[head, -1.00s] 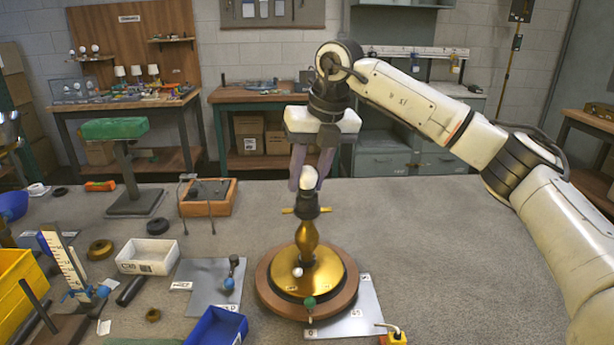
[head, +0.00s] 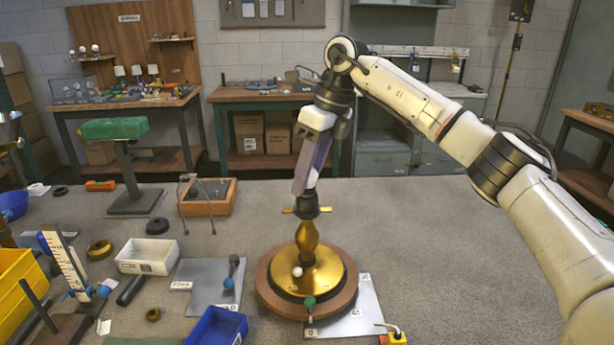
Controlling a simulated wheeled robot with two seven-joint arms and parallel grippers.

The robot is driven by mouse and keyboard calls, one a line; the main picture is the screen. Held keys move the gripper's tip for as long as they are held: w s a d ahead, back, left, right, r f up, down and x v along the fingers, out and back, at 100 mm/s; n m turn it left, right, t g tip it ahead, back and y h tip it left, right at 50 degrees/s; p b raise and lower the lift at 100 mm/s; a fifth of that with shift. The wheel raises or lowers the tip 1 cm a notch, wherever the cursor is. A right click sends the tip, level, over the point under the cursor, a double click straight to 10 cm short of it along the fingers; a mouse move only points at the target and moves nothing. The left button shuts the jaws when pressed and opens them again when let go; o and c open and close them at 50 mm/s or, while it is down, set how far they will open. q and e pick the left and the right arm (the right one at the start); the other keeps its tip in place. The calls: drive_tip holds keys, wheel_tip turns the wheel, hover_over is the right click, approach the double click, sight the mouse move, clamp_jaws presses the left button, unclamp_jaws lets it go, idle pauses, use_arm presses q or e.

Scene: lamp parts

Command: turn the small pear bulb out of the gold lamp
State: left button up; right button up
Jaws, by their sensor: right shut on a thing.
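The gold lamp (head: 307,243) stands upright on a round wooden base (head: 267,296) in the middle of the table. Its dark socket (head: 307,206) with a brass crossbar is at the top. The small pear bulb (head: 312,178) sits at the socket; only a pale sliver shows beside the finger. My right gripper (head: 306,186) comes down from above and is shut on the bulb, its near finger covering most of it. I cannot tell how far the bulb sits in the socket. My left gripper is not in view.
A white tray (head: 120,263), a blue bin (head: 197,338) and a yellow bin (head: 8,322) stand to the left. A green-topped stand (head: 127,178) and a wooden box (head: 188,207) are behind. The table right of the lamp is mostly clear.

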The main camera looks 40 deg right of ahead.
drive_tip(key=n+g, duration=0.1)
drive_tip(key=n, duration=0.4)
drive_tip(key=shift+y, duration=0.3)
drive_tip(key=shift+n, duration=0.3)
drive_tip(key=shift+r+n+g, duration=0.1)
drive_tip(key=shift+n+g, duration=0.4)
drive_tip(key=shift+n, duration=0.4)
drive_tip(key=n, duration=0.3)
drive_tip(key=shift+n+g, duration=0.3)
drive_tip(key=shift+g, duration=0.1)
drive_tip(key=shift+n, duration=0.7)
drive_tip(key=shift+g, duration=0.3)
